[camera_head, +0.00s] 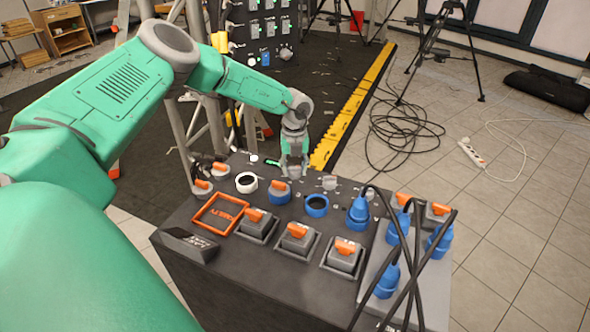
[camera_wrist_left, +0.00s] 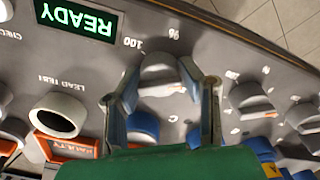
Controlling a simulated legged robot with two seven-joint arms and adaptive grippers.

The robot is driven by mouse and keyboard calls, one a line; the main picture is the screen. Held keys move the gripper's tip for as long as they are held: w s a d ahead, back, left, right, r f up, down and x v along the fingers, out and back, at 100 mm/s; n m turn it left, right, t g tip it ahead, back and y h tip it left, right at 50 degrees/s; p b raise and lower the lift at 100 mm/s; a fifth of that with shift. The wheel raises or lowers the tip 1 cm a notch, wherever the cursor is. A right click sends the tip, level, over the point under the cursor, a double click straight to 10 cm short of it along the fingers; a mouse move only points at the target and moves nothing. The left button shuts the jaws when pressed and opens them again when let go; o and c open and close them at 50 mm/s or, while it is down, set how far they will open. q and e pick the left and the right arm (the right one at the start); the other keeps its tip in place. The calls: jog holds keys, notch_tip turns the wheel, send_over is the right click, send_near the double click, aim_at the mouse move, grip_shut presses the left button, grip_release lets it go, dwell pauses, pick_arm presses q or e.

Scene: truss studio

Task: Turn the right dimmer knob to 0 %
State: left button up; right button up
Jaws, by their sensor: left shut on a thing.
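My left gripper (camera_head: 292,166) is at the far edge of the sloping black control panel (camera_head: 215,264). In the left wrist view its two fingers (camera_wrist_left: 159,72) are shut on a grey dimmer knob (camera_wrist_left: 160,78), one on each side. A scale with "100" and "%" is printed around this knob, whose pointer is partly hidden. Another grey knob (camera_head: 329,183) stands to its right; it also shows in the left wrist view (camera_wrist_left: 250,97). I cannot tell from labels which knob is called the right dimmer. My right gripper is not in view.
A lit green READY display (camera_wrist_left: 78,18) is left of the held knob. A blue-based knob (camera_head: 279,192), a white ring (camera_head: 246,182) and a blue ring (camera_head: 316,205) are nearby. Orange switches (camera_head: 297,234) and blue plugs with black cables (camera_head: 358,210) occupy the front and right.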

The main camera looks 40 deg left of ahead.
aim_at(294, 168)
pick_arm(q)
jog(key=shift+w+a+r, duration=0.1)
jog(key=shift+w, duration=0.05)
jog(key=o, duration=1.1)
jog(key=shift+o, duration=0.2)
notch_tip(294, 168, up, 12)
jog(key=shift+f, duration=0.25)
jog(key=shift+a, duration=0.1)
